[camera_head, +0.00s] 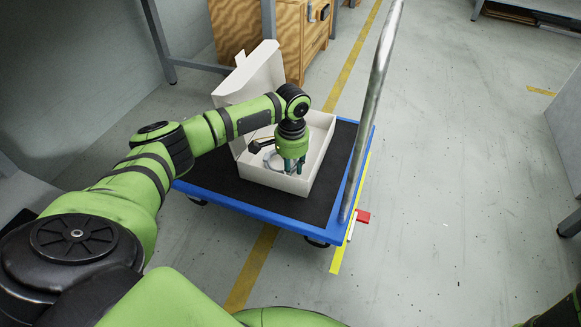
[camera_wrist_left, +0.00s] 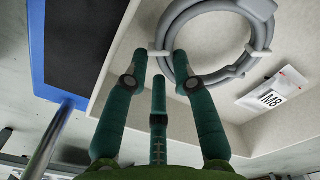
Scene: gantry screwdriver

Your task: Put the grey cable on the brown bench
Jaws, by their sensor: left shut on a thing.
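The grey cable (camera_head: 273,160) is a coiled ring inside the open white box (camera_head: 318,168). The coil also shows in the left wrist view (camera_wrist_left: 236,72), close to the box floor. My left gripper (camera_head: 293,164) points down into the box. Its green fingers (camera_wrist_left: 160,62) are shut on the left side of the coil in the left wrist view. Part of the cable is hidden behind the fingers in the head view. My right gripper is out of view. I cannot make out a brown bench for certain.
The box stands on a blue-edged cart (camera_head: 330,213) with a black deck and a tall metal handle (camera_head: 372,100). Its raised lid (camera_head: 250,75) is beside my arm. A white packet marked M8 (camera_wrist_left: 273,98) lies in the box. Wooden crates (camera_head: 290,45) stand behind. Floor at right is clear.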

